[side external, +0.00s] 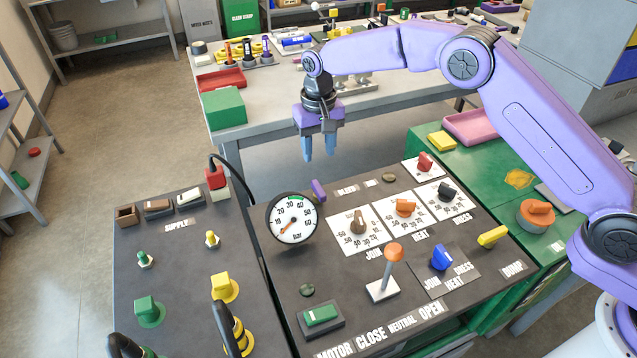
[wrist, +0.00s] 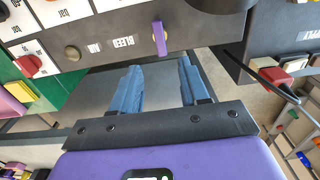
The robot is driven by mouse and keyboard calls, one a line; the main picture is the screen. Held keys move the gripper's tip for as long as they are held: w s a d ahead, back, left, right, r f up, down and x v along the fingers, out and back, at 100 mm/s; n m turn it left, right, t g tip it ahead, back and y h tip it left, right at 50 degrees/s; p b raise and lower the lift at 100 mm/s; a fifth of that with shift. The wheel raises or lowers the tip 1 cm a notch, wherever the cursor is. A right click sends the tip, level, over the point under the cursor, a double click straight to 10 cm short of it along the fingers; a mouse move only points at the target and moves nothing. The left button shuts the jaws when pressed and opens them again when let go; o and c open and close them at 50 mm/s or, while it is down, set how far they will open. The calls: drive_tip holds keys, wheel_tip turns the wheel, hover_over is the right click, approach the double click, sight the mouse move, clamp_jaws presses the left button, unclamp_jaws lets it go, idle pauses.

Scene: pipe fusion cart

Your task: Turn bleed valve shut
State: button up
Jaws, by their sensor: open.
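The bleed valve's purple lever handle (side external: 318,190) stands at the far left edge of the dark control panel, beside the label BLEED (side external: 347,190). In the wrist view the handle (wrist: 159,38) points along the picture's vertical, across the line of the BLEED label (wrist: 124,42). My gripper (side external: 319,150) hangs fingers down above and behind that panel edge, apart from the handle. In the wrist view its blue fingers (wrist: 160,78) are spread and empty, with the handle beyond the gap between them.
A round pressure gauge (side external: 292,218) stands up left of the handle. Dials marked JOIN, HEAT and DRESS, a red knob (side external: 425,163) and an orange-topped lever (side external: 393,254) crowd the panel. A black cable with a red plug (side external: 214,177) rises at left. A grey bench (side external: 290,105) lies behind.

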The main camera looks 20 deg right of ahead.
sight(319, 188)
wheel_tip(319, 188, down, 11)
drive_tip(key=shift+f, duration=0.1)
idle(0.3)
clamp_jaws()
